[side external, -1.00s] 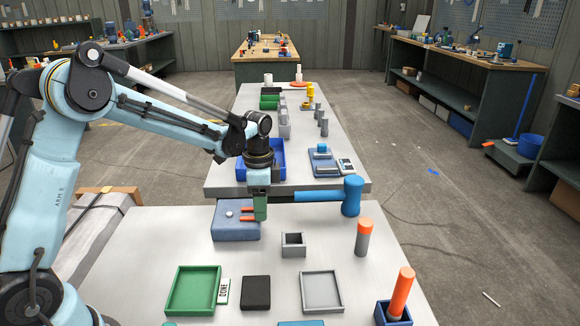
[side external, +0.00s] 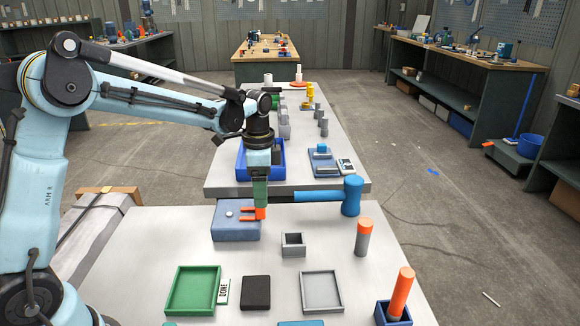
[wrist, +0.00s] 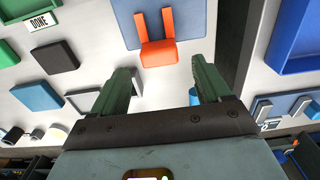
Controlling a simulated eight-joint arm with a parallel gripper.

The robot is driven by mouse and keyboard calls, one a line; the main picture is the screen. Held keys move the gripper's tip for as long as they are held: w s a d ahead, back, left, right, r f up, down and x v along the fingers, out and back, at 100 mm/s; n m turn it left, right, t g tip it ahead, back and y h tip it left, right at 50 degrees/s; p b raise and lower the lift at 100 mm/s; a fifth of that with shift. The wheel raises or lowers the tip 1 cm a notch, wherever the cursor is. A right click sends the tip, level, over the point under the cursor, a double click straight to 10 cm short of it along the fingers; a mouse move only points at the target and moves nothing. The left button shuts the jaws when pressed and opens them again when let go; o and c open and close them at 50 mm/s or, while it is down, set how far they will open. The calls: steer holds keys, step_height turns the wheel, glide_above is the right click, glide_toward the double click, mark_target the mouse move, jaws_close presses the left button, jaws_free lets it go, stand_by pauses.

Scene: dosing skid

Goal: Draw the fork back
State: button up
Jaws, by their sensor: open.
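The orange fork (side external: 254,214) lies on the blue block (side external: 235,233), its two prongs pointing left and its thicker end at the right edge. In the wrist view the fork (wrist: 157,40) shows whole, with prongs pointing up the picture over the blue block (wrist: 187,22). My gripper (side external: 261,205) is just above the thick end of the fork. In the wrist view its green fingers (wrist: 165,80) are wide apart, with the thick end just ahead of and between them, and nothing held. I cannot tell whether the fingers reach down beside it.
A small grey open box (side external: 293,252), green tray (side external: 179,309), black block (side external: 256,290) and grey tray (side external: 306,307) are in front. A blue bin (side external: 282,165) stands behind.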

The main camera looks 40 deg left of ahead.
step_height(320, 180, up, 8)
steer(key=shift+f, duration=0.2)
stand_by(0.3)
steer(key=s+d+f+n+t, duration=0.1)
steer(key=s+d+n+t, duration=0.1)
steer(key=s, duration=0.6)
steer(key=s+d+f+n+t, duration=0.2)
steer(key=s+d+n+t, duration=0.1)
steer(key=s+n+t, duration=0.2)
steer(key=shift+s+n, duration=1)
steer(key=shift+s, duration=0.35)
